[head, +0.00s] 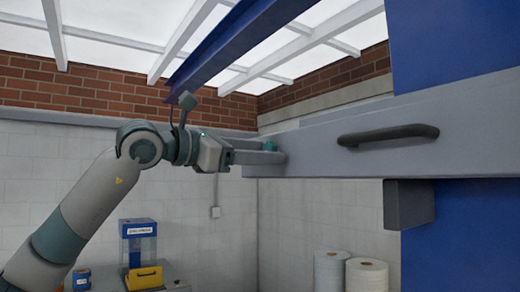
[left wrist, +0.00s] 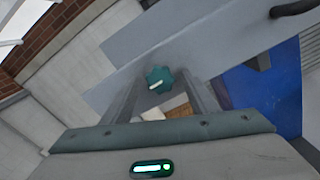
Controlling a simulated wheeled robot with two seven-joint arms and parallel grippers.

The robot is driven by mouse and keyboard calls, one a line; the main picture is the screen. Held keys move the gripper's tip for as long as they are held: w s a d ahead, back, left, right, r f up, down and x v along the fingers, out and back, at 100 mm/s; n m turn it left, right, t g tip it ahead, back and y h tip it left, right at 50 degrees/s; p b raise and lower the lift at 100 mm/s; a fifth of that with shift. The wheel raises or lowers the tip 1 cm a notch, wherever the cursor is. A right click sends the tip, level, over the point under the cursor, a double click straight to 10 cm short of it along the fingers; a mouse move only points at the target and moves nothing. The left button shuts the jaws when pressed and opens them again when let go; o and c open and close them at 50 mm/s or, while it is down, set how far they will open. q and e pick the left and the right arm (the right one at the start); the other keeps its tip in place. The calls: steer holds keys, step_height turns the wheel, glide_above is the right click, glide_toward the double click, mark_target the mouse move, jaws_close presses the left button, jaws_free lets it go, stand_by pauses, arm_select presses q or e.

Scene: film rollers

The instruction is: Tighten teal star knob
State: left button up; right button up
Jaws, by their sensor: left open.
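The teal star knob (left wrist: 160,80) has a white pointer mark and sits on the grey beam (head: 345,154). In the head view only a small teal part of the knob (head: 269,146) shows above my left gripper's fingers. My left gripper (head: 272,156) is open at the near left end of the beam. In the left wrist view its two fingers stand on either side of the knob. I cannot tell whether they touch it. My right gripper is in neither view.
A dark handle (head: 388,135) juts from the beam, with a dark grey block (head: 409,204) below. A blue panel (head: 455,45) stands at the right. White rolls (head: 366,276) and a blue-topped box (head: 138,242) are low in the background.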

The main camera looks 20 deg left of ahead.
arm_select(q)
steer(key=c, duration=1)
steer(key=shift+c, duration=0.2)
steer(key=shift+m+b, duration=0.3)
steer(key=shift+m, duration=0.1)
steer(key=shift+m+b, duration=0.8)
steer(key=shift+m, duration=7.6)
steer(key=shift+f, duration=0.1)
steer(key=o, duration=1)
